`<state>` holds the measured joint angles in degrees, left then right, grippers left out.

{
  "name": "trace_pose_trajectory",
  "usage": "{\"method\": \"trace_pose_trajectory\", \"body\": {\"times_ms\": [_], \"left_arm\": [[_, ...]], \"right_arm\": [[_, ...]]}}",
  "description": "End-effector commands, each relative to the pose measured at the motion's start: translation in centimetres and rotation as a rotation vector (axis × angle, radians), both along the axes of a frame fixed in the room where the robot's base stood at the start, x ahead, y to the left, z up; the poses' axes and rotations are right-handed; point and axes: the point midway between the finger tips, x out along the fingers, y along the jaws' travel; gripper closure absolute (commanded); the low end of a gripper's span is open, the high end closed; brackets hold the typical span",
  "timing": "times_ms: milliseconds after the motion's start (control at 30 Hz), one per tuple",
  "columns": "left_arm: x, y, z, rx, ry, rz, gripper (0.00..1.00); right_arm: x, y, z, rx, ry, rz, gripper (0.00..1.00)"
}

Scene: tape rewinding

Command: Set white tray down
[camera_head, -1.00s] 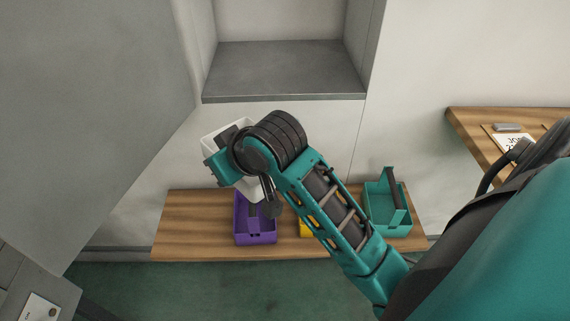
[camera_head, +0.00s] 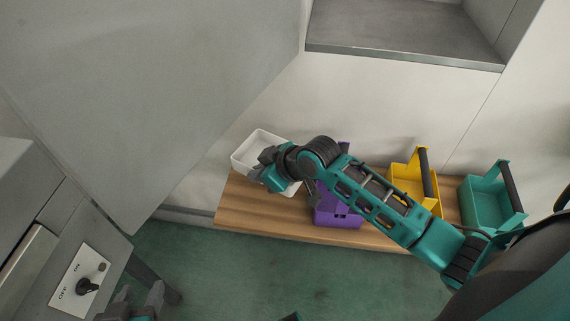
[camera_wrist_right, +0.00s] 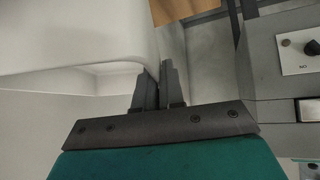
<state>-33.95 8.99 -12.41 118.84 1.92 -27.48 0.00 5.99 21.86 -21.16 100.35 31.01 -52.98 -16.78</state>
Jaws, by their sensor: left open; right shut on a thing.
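The white tray (camera_head: 258,143) is an open, rounded box over the left end of the wooden bench in the head view. My right gripper (camera_head: 266,167) is shut on the tray's near side wall and partly covers it. In the right wrist view the tray's white wall (camera_wrist_right: 80,35) fills the upper left, by the closed fingers (camera_wrist_right: 160,90). The tray looks slightly tilted; I cannot tell whether it touches the bench (camera_head: 240,206). My left gripper (camera_head: 137,303) is open at the lower left edge, far from the tray.
A purple bin (camera_head: 338,212), a yellow bin (camera_head: 405,178) and a teal bin (camera_head: 484,205) stand along the bench right of the tray. A large grey panel (camera_head: 150,80) hangs at left, above a grey unit with an on/off knob (camera_head: 87,286). A grey shelf (camera_head: 400,35) is above.

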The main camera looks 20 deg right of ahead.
Motion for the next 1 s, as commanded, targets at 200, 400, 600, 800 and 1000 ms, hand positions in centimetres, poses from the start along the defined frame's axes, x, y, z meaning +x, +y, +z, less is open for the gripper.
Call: {"method": "trace_pose_trajectory", "body": {"times_ms": [200,400,600,800,1000], "left_arm": [[-0.2,0.0,-2.0,-0.001,0.006,0.002,0.48],[-0.2,-0.1,-2.5,-0.006,0.007,0.005,0.48],[-0.1,-0.2,-3.7,-0.010,0.006,0.008,0.48],[-0.1,-0.2,-3.7,-0.008,0.007,0.009,0.48],[-0.1,-0.1,-3.8,-0.008,0.005,0.008,0.48]], "right_arm": [[-0.1,0.0,-4.5,0.002,0.004,-0.002,1.00],[0.0,0.0,-5.9,0.001,0.003,-0.002,1.00],[-0.1,0.0,-8.8,0.002,0.004,-0.002,1.00],[0.0,0.0,-9.0,0.000,0.000,-0.001,1.00],[0.0,0.0,-9.4,-0.001,0.001,-0.001,1.00]]}}
